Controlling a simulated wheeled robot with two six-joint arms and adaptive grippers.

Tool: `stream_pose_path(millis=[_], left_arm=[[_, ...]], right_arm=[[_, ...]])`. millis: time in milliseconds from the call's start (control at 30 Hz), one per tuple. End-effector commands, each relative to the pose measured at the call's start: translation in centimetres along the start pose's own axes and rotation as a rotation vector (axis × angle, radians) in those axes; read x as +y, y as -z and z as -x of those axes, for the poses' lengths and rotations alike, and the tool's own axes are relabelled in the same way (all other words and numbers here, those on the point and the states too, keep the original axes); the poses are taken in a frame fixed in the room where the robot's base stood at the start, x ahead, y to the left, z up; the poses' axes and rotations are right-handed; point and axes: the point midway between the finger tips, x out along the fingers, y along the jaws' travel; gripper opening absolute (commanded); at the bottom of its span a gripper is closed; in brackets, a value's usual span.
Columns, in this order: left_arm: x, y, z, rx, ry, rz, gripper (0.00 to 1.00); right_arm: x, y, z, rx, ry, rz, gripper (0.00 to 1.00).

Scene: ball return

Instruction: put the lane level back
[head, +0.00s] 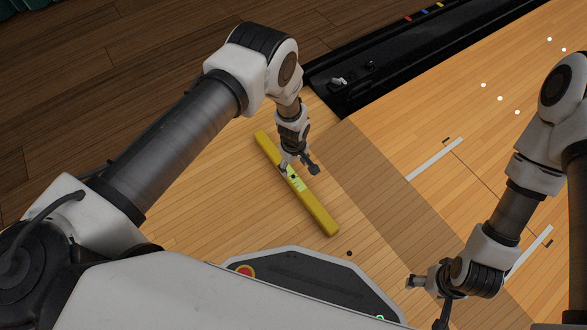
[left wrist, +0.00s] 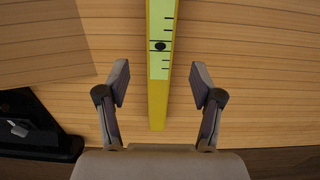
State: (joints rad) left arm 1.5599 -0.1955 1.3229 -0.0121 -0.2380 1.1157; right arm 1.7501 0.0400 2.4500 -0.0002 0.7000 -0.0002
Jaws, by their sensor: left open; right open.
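The lane level is a long yellow bar (head: 319,211) lying on the wooden lane floor in the head view, with a pale green marked strip near its middle. It also shows in the left wrist view (left wrist: 157,103), running lengthwise between the fingers. My left gripper (head: 299,166) is open over the middle of the level, one finger on each side in the left wrist view (left wrist: 158,88). A gap shows between each finger and the bar. My right gripper (head: 425,302) is open at the lower right, away from the level, and appears empty.
A black gutter-like channel (head: 345,92) runs along the lane's far side, with small fittings at its near end. White strips (head: 434,159) and small white dots lie on the lane to the right. My own base is at the bottom. Bare boards surround the level.

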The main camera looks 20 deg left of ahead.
Motion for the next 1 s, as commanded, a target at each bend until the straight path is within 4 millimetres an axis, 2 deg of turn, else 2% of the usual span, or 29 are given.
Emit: stream_pose_path(millis=[33,200,433,533,567,667,700,800,900,1000], left_arm=[[0.0,0.0,1.9,0.001,0.000,0.000,0.66],[0.0,0.0,3.8,0.000,0.001,0.000,0.66],[-0.1,0.0,3.9,-0.001,0.001,-0.001,0.66],[-1.9,-0.1,3.7,0.000,0.007,-0.041,0.66],[-3.0,-0.1,3.6,0.000,0.009,-0.069,0.66],[-9.1,-1.0,3.7,0.001,0.017,-0.228,0.66],[-12.1,-1.7,4.2,0.001,0.018,-0.312,0.66],[-19.2,-4.2,6.6,-0.004,0.015,-0.531,0.66],[-24.3,-6.8,9.8,-0.006,0.005,-0.718,0.66],[-26.8,-8.5,12.1,-0.005,-0.005,-0.831,0.66]], right_arm=[[0.0,0.0,1.2,0.000,0.000,0.000,0.71],[0.0,0.0,2.0,0.000,0.000,0.000,0.71],[0.0,0.0,1.9,0.000,0.000,0.000,0.71],[0.0,0.0,1.9,0.000,0.000,0.000,0.71],[0.0,0.0,1.9,0.000,0.000,0.000,0.71],[0.0,0.0,1.9,0.000,0.000,0.000,0.71],[0.0,0.0,1.9,0.000,0.000,0.000,0.71],[0.0,0.0,1.9,0.000,0.000,0.000,0.71],[0.0,0.0,1.9,0.000,0.000,0.000,0.71],[0.0,0.0,1.9,0.000,0.000,0.000,0.71]])
